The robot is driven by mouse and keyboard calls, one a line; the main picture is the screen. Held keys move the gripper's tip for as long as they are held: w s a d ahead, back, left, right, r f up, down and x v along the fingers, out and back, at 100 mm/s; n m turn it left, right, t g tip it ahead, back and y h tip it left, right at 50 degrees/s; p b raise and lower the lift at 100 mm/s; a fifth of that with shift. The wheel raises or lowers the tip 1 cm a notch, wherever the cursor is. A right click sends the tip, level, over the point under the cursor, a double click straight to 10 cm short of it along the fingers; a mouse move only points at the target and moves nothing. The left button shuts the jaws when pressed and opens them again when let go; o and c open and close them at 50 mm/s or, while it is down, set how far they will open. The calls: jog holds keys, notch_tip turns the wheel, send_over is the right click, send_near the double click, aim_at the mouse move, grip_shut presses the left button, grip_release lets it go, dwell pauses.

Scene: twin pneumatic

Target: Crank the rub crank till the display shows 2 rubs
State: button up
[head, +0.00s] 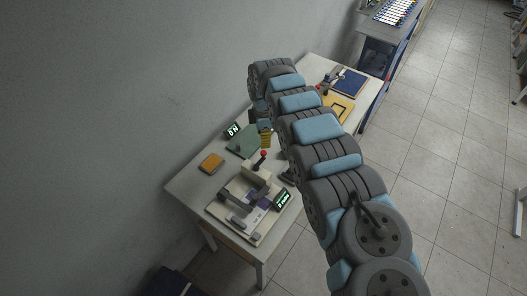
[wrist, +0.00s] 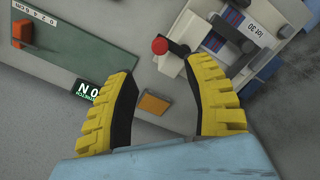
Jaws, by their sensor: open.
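The rub device (head: 243,207) is a pale-based machine at the near end of the bench. Its crank has a red ball knob (head: 263,154) on a dark arm; the knob (wrist: 160,46) also shows in the wrist view, beside the device (wrist: 235,30). A small display (head: 282,200) with green characters, too small to read, stands at the device's right side. My gripper (head: 265,138) has yellow ribbed fingers and hangs behind the knob. In the wrist view my gripper (wrist: 160,72) is open and empty, with the knob just beyond the fingertips, between their lines and not touched.
An orange pad (head: 211,163) lies on the bench. A yellow frame (head: 338,109) and blue panel (head: 349,82) lie farther back.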

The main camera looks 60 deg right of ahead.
aim_at(263, 152)
notch_tip(263, 152, down, 7)
jog(key=shift+a+r+b, duration=0.1)
jog(key=shift+b, duration=0.25)
jog(key=shift+f+b, duration=0.35)
jog(key=shift+f, duration=0.6)
grip_shut()
